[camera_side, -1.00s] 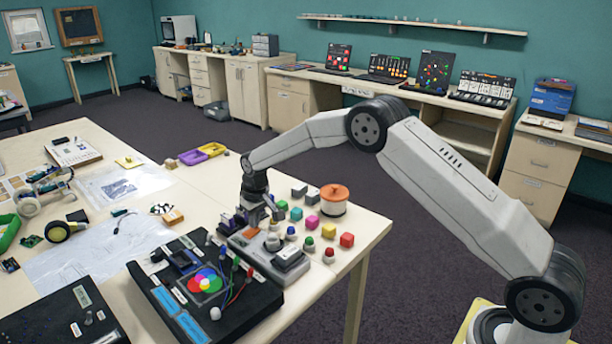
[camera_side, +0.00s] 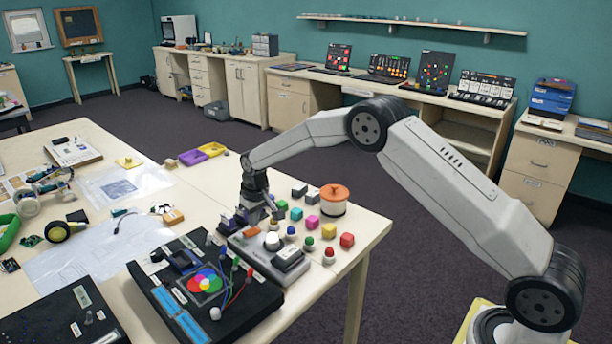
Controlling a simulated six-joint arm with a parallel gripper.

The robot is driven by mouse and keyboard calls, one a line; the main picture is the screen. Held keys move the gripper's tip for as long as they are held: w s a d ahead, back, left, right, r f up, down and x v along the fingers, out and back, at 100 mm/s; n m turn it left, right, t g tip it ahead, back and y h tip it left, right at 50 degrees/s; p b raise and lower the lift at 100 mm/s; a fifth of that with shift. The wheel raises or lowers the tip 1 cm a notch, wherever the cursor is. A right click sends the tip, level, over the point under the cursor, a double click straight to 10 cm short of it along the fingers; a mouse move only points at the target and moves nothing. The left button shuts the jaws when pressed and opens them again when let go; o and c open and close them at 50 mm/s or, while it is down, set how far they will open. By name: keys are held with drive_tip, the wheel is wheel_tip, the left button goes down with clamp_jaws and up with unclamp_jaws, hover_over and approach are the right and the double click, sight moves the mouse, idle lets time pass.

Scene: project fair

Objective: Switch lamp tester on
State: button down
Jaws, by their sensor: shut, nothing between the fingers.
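The lamp tester looks to be the grey box (camera_side: 258,262) near the table's right front corner. It has a pale dome (camera_side: 272,241) on top, which now looks bright white, and a dark block with a light top (camera_side: 288,259) at its right end. My gripper (camera_side: 256,222) is shut and points down at the box's back left part, by an orange piece. Its fingertips are small and partly hidden, so I cannot tell whether they touch the box. The switch itself cannot be made out.
A black board with a coloured disc (camera_side: 205,281) and wires stands left of the box. Purple and yellow trays (camera_side: 193,157) lie behind.

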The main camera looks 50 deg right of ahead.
sight(256, 230)
drive_tip(key=shift+r, duration=3.05)
drive_tip(key=shift+s+r, duration=0.1)
drive_tip(key=shift+s, duration=0.05)
drive_tip(key=s+a, duration=0.1)
drive_tip(key=s, duration=3.1)
drive_tip(key=shift+s+a+t, duration=0.25)
drive_tip(key=shift+a+t, duration=0.15)
